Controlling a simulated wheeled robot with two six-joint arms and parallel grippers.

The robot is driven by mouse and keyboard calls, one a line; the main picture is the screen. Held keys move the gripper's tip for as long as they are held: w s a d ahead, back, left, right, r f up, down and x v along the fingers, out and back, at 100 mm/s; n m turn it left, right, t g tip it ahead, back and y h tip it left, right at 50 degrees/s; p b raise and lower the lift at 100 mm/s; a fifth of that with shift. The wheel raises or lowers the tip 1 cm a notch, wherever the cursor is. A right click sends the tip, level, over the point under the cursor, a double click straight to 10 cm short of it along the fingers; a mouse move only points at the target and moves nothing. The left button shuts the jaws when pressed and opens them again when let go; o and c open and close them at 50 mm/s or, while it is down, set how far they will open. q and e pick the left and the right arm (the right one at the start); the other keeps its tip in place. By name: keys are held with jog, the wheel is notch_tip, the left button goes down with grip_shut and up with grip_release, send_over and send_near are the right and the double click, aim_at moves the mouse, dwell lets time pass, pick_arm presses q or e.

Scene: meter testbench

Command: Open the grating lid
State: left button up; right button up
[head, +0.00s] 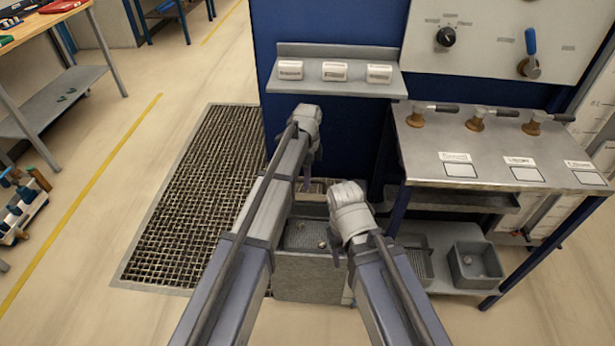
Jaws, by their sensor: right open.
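A grey metal box (312,280) stands on the floor in the middle of the head view. A dark, finely meshed grating (300,236) shows at its top, with small round items on or under it; I cannot tell which. My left gripper (308,178) points down behind the box, above its far side. Its fingers are small and partly hidden by my arm, so its opening is unclear. My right gripper (336,256) is open, pointing down at the right side of the box top. My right wrist hides part of the box. I cannot tell whether either gripper touches it.
A large floor grating (190,190) lies flat at left. A shelf with three white meters (334,71) is behind my grippers. A steel bench (480,150) with several handled clamps stands at right, with a grey bin (474,266) on its lower shelf.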

pick_arm(q)
jog(key=shift+s+r, duration=0.1)
notch_tip(320, 180, up, 10)
jog(key=p, duration=1)
